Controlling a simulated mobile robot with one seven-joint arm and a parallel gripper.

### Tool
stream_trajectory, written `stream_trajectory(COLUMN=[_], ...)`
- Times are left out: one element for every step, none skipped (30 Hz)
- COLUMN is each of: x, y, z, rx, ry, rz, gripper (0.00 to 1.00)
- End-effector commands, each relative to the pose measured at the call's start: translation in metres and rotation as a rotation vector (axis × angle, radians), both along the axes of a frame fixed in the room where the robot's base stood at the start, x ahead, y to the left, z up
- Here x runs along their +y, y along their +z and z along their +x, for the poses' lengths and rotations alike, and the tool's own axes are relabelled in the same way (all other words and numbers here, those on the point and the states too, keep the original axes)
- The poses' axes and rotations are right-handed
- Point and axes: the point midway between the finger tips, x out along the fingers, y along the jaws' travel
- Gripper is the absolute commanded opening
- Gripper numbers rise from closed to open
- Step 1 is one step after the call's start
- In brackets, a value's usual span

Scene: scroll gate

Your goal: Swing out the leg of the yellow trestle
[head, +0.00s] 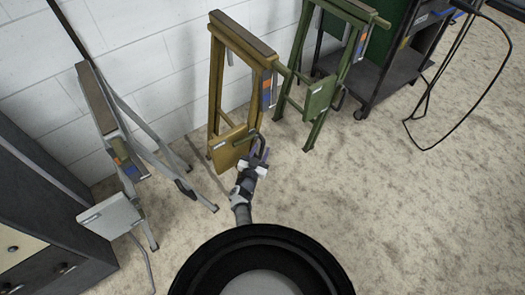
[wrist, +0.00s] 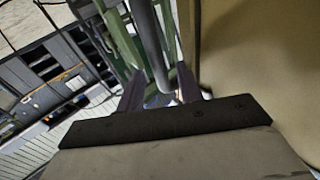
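The yellow trestle (head: 216,85) stands upright against the white wall, in the middle of the three trestles. A yellow panel (head: 228,148) sits low on it; it also fills the right of the wrist view (wrist: 265,75). A thin grey bent bar (head: 257,136) sticks out at the panel's right side. My gripper (head: 260,157) is at this bar, in front of the trestle. In the wrist view my gripper (wrist: 160,92) has its two dark fingers apart, with the grey bar (wrist: 150,40) between them. Gaps seem to show beside the bar; contact is unclear.
A green trestle (head: 300,62) stands close on the right, and a grey trestle (head: 107,115) on the left. A dark cart (head: 378,88) with a hanging cable is at the upper right. Dark drawers (head: 45,275) stand lower left. The floor at right is clear.

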Motion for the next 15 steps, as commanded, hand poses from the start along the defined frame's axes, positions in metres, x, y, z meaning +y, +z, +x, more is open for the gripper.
stream_trajectory(x=[-0.002,-0.003,-0.005,-0.006,-0.007,-0.007,-0.008,-0.008,-0.008,-0.008,-0.009,-0.008,-0.008,-0.008,-0.008], y=[-0.003,-0.003,-0.003,-0.002,-0.001,-0.001,0.000,0.000,0.000,0.000,0.000,0.001,0.001,0.001,0.001], z=[0.007,0.010,0.014,0.016,0.018,0.020,0.022,0.022,0.023,0.023,0.024,0.024,0.024,0.024,0.024], rx=[-0.003,-0.002,-0.001,-0.002,-0.002,-0.003,-0.002,-0.002,-0.001,0.000,0.000,0.000,0.000,0.000,0.000], ry=[-0.001,-0.001,0.000,0.000,-0.001,0.000,0.000,0.000,0.001,0.001,0.001,0.001,0.001,0.001,0.001], rz=[0.001,0.000,0.001,0.002,0.001,0.001,0.002,0.002,0.002,0.001,0.001,0.001,0.001,0.001,0.001], gripper=[0.36,0.36,0.36,0.36,0.36,0.36,0.36,0.36,0.36,0.36,0.36,0.36,0.36,0.36,0.36])
